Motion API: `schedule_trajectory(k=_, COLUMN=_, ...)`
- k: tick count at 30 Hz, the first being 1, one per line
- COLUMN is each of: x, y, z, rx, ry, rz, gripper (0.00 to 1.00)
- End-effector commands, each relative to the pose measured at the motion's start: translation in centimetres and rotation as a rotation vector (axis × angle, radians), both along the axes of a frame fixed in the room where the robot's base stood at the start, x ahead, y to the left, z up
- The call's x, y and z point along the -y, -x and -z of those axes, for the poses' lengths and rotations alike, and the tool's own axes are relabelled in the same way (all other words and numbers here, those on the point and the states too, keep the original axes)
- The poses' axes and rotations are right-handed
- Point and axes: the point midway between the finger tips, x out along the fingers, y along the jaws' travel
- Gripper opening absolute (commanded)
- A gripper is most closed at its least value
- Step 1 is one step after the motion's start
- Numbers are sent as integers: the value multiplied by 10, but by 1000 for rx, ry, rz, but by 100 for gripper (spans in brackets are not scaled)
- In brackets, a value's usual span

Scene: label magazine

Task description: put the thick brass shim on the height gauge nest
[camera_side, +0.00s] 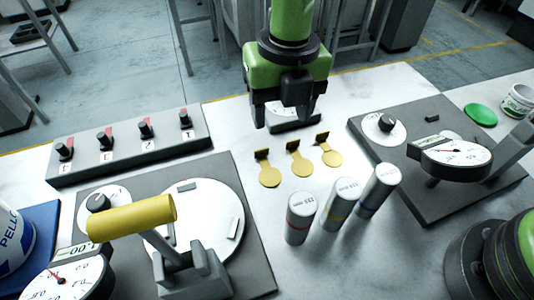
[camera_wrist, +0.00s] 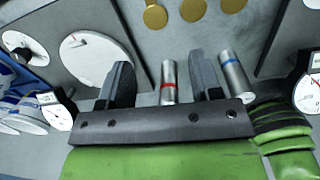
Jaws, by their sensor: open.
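Three brass shims, each a round disc with an upright tab, lie in a row on the white bench: left (camera_side: 269,177), middle (camera_side: 301,167) and right (camera_side: 331,157). Their discs also show at the top of the wrist view (camera_wrist: 155,15). I cannot tell which one is thick. My gripper (camera_side: 281,119) is open and empty, behind and above the row in the side view. In the wrist view its two fingers (camera_wrist: 160,64) are spread apart. Dial gauges stand on grey plates at left (camera_side: 60,277) and right (camera_side: 455,151); I cannot tell which has the height gauge nest.
Three silver cylinders (camera_side: 299,222) with coloured bands stand upright in front of the shims. A grey block with several black knobs (camera_side: 130,150) lies at the back left. A yellow-handled lever (camera_side: 132,217) rises over the left plate. A green lid (camera_side: 481,115) lies at the right.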

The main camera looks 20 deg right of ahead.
Motion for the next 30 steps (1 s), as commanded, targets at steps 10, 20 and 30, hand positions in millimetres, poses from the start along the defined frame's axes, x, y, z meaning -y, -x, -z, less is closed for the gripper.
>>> schedule_trajectory(k=10, x=-17, y=8, z=57, rx=-26, ry=44, rz=-270, gripper=59)
schedule_trajectory(k=20, x=-17, y=7, z=91, rx=-24, ry=42, rz=-265, gripper=59)
schedule_trajectory(k=30, x=-17, y=7, z=132, rx=-21, ry=41, rz=-264, gripper=59)
